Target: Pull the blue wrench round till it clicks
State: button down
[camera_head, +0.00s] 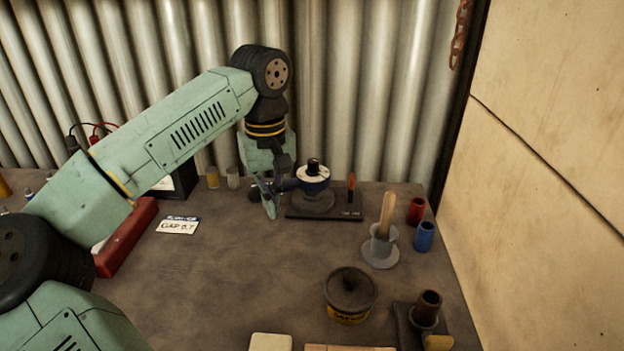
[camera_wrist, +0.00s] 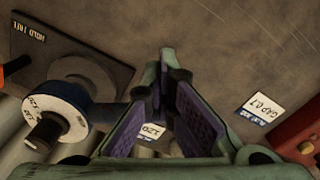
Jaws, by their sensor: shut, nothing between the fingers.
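The blue wrench (camera_head: 289,184) reaches left from a round head with a white numbered dial (camera_head: 314,173) and a black knob on top. The head sits over a grey round mount on a dark base plate (camera_head: 335,216). In the wrist view the dial (camera_wrist: 52,110) is at left, and the dark blue wrench arm (camera_wrist: 106,115) runs right toward my fingers, its far part hidden behind them. My gripper (camera_head: 270,208) is shut and empty, pointing down beside the wrench's left end. In the wrist view my gripper (camera_wrist: 168,65) shows its purple pads meeting toward the tips; I cannot tell whether it touches the wrench.
An orange-red upright piece (camera_head: 351,187) stands on the plate's right. A pot with a wooden handle (camera_head: 386,215), red (camera_head: 416,211) and blue (camera_head: 424,236) cups, and a dark-lidded tin (camera_head: 350,292) stand right and front. A white card (camera_head: 178,225) lies left; bench between is clear.

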jog(key=shift+w+a, duration=0.2)
jog(key=shift+s, duration=0.2)
jog(key=shift+s+d, duration=0.5)
jog(key=shift+s, duration=0.2)
notch_tip(320, 180, up, 9)
jog(key=p, duration=0.4)
jog(key=shift+p, duration=0.3)
jog(key=shift+s, duration=0.1)
